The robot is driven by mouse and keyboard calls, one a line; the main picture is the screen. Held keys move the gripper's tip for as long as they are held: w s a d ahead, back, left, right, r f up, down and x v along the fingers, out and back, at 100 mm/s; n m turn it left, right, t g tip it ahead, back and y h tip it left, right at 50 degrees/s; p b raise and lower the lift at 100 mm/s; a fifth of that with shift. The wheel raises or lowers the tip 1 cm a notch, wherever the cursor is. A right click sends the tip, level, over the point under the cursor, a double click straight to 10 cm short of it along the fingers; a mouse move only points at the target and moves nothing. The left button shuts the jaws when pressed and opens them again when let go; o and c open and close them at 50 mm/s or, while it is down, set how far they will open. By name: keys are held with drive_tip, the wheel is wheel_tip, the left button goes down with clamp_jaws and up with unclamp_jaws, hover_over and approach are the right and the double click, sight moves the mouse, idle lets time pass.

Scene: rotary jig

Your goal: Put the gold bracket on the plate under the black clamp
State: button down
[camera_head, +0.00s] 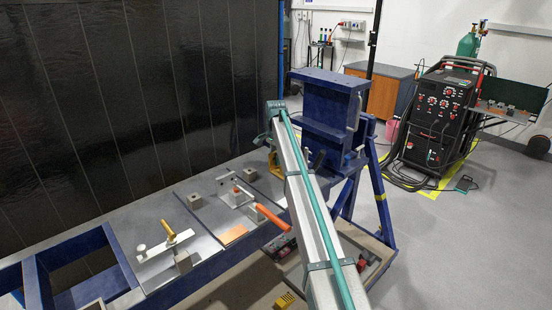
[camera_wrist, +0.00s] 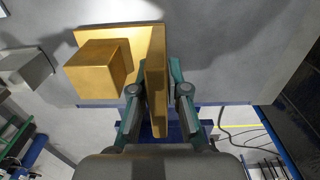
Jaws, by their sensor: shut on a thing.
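The gold bracket (camera_wrist: 157,72) shows large in the wrist view, with an upright flange, a flat part behind it and a gold block (camera_wrist: 96,68) at its left. My gripper (camera_wrist: 158,95) is shut on the upright flange, one finger on each side. In the head view my gripper (camera_head: 273,138) is beside the blue fixture, mostly hidden by my arm, with a bit of gold (camera_head: 275,162) below it. A dark lever (camera_head: 318,159) stands right of my arm; I cannot tell whether it is the black clamp. Whether the bracket touches the grey surface below is unclear.
A clamp with an orange handle (camera_head: 249,199) and one with a yellow handle (camera_head: 171,235) stand on the grey bench plates (camera_head: 150,212). The blue fixture (camera_head: 330,105) rises at the bench's far end. A grey block (camera_wrist: 27,66) lies left in the wrist view.

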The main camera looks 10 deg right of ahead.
drive_tip(key=shift+f, duration=0.1)
drive_tip(key=c, duration=1.2)
unclamp_jaws()
wheel_tip(320, 180, up, 12)
drive_tip(key=b, duration=0.3)
